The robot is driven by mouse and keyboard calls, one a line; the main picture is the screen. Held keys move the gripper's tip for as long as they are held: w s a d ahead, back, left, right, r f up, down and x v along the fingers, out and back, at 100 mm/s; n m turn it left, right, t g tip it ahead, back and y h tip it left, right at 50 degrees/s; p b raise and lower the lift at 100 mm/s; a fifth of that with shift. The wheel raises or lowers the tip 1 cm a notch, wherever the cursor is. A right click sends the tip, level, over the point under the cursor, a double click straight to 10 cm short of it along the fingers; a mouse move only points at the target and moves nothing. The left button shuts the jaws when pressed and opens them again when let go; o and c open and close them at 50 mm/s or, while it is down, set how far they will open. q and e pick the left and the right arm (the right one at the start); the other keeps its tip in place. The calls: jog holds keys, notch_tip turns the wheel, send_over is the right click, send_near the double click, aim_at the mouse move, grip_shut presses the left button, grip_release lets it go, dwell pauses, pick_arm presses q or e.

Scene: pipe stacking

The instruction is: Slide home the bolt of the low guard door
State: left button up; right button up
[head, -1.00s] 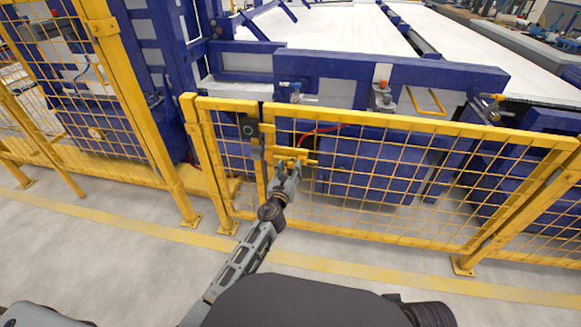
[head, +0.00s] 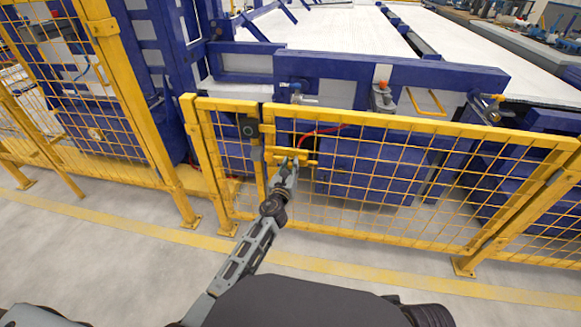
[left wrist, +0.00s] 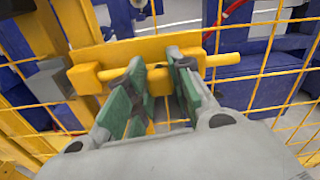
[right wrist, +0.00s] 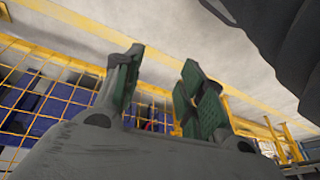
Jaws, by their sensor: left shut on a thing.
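The yellow bolt (left wrist: 228,60) lies across a yellow plate on the low guard door (head: 400,122). Its rod sticks out to the right of the plate in the left wrist view. My left gripper (head: 289,163) is at the bolt, near the door's left edge. In the left wrist view its green-padded fingers (left wrist: 160,76) are on either side of a yellow part of the bolt and shut on it. Whether the bolt's left end is in a keeper cannot be told. My right gripper (right wrist: 158,88) is open and empty in the right wrist view.
A yellow post (head: 207,165) and a dark latch box (head: 249,128) stand left of the door. Blue machine frames (head: 390,82) are behind the mesh. Grey floor (head: 130,250) with a yellow line is clear in front.

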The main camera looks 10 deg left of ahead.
pick_arm(q)
grip_shut()
jog(key=shift+a, duration=0.1)
jog(key=a+p, duration=0.1)
jog(key=a, duration=0.5)
pick_arm(e)
jog(key=shift+d, duration=0.35)
